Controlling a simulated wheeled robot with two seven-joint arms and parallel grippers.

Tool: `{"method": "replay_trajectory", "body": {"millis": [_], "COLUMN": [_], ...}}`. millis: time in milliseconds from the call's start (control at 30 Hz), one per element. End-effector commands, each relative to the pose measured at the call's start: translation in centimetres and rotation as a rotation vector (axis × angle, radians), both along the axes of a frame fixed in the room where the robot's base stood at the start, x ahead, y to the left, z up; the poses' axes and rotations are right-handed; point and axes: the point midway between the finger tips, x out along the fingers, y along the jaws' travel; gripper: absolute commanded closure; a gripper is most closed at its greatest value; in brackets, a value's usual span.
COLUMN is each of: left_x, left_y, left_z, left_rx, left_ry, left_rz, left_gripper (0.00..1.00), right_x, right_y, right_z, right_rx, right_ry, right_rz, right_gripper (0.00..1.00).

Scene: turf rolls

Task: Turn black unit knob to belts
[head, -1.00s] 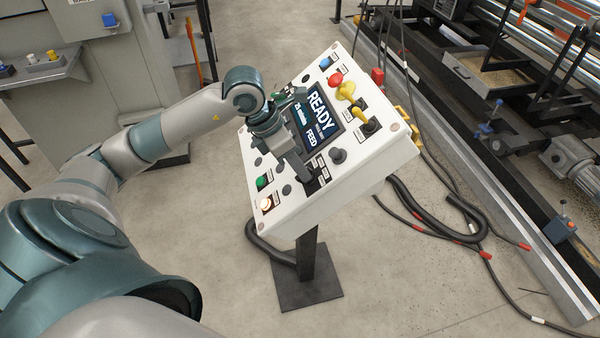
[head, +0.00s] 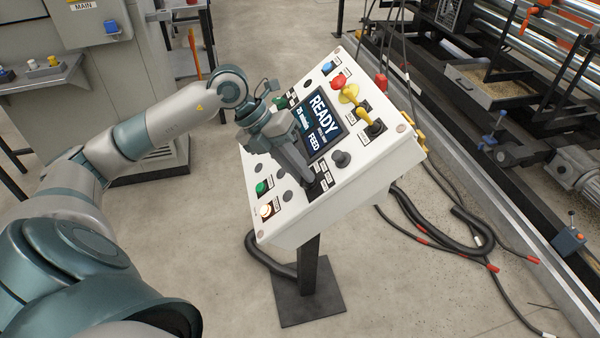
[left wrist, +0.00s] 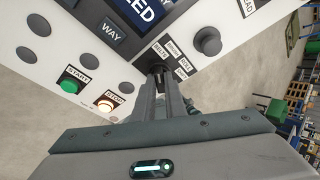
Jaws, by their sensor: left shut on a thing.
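The white control panel (head: 330,200) stands tilted on a dark post, with a screen (head: 319,124) reading READY and FEED. My left gripper (head: 307,178) reaches down over it from the left, its fingers at a small black knob below the screen. In the left wrist view the gripper (left wrist: 164,82) is shut on this black knob (left wrist: 158,70), which the fingers mostly hide. My right gripper is not in view.
A second black knob (left wrist: 207,41) sits close to the fingers. A green START button (left wrist: 72,87) and a lit STOP button (left wrist: 108,104) are on the panel's near left. Cables lie on the floor at right.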

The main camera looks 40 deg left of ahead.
Motion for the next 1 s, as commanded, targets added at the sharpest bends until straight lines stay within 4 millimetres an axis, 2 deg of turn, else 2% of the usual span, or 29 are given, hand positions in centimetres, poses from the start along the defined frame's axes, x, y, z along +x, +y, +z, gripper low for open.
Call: {"method": "replay_trajectory", "body": {"millis": [600, 633, 700, 1000], "left_x": [-0.09, -0.09, -0.08, -0.04], "left_y": [0.01, 0.01, 0.01, 0.05], "left_z": [-0.16, -0.16, -0.15, -0.05], "left_rx": [-0.029, -0.029, -0.028, -0.028], "left_ry": [0.028, 0.028, 0.027, 0.025], "left_rz": [0.045, 0.045, 0.044, 0.044], "left_gripper": [1.00, 0.82, 0.70, 0.70], "right_x": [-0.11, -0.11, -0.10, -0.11], "right_y": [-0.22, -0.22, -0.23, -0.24], "right_z": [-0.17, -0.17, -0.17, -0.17], "right_rx": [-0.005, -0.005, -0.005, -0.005], "right_ry": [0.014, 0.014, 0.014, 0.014], "right_rz": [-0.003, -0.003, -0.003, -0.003], "right_gripper": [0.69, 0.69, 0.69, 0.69]}}
